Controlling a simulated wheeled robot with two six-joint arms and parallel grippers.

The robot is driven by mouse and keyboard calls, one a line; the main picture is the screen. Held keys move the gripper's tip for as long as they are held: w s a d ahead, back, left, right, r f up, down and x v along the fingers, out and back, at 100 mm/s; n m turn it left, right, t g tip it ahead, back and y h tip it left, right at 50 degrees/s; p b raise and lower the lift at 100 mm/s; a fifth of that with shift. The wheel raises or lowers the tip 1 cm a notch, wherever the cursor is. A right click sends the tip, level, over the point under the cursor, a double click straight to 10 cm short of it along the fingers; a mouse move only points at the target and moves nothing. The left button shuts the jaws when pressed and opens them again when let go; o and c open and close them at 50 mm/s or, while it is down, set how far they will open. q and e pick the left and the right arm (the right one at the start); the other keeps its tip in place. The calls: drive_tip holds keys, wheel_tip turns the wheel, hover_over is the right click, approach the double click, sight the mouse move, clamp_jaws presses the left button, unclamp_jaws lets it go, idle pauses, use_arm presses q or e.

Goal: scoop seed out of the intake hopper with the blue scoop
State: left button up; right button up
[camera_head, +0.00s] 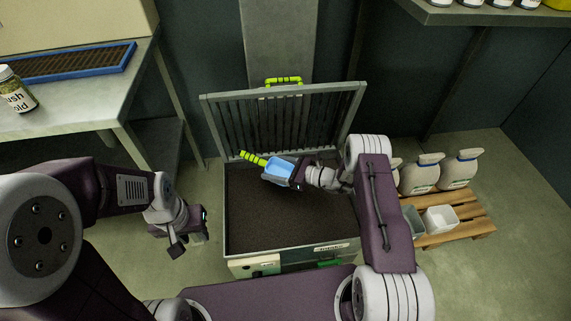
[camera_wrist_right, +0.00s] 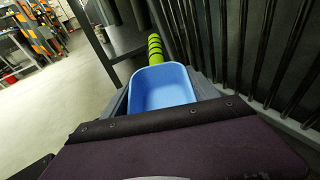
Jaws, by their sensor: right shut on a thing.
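The blue scoop (camera_head: 278,168) has a green, black-ringed handle and is over the intake hopper in the head view. My right gripper (camera_head: 285,172) is shut on the scoop. In the right wrist view the scoop's blue bowl (camera_wrist_right: 162,88) looks empty, with its handle pointing away. The intake hopper (camera_head: 226,215) is a grey box filled with dark brown seed (camera_head: 285,222). Its barred grate lid (camera_head: 290,118) stands raised at the back, with a green handle on top. My left gripper (camera_head: 190,232) hangs left of the hopper, apart from it; its fingers are too small to read.
A metal table (camera_head: 90,95) with a blue-framed tray and a labelled jar stands at the left. A wooden pallet (camera_head: 470,215) at the right holds white bags and small containers. A shelf (camera_head: 480,14) is at the top right. The raised bars stand close to the scoop.

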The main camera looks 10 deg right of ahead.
drive_tip(key=shift+a, duration=0.15)
drive_tip(key=shift+t+y, duration=0.3)
drive_tip(key=shift+y, duration=0.3)
drive_tip(key=d+f+b, duration=0.1)
drive_tip(key=f+b, duration=0.5)
drive_tip(key=s+d+f+b, duration=0.1)
drive_tip(key=f+b, duration=0.5)
drive_tip(key=f, duration=0.1)
drive_tip(key=s+d+f+b, duration=0.1)
drive_tip(key=d+f+b, duration=0.1)
drive_tip(key=f+b, duration=0.4)
drive_tip(key=shift+s+f, duration=0.1)
drive_tip(key=shift+f, duration=0.4)
drive_tip(key=shift+f+b, duration=1.5)
drive_tip(key=shift+f, duration=0.2)
drive_tip(key=shift+d+r, duration=0.1)
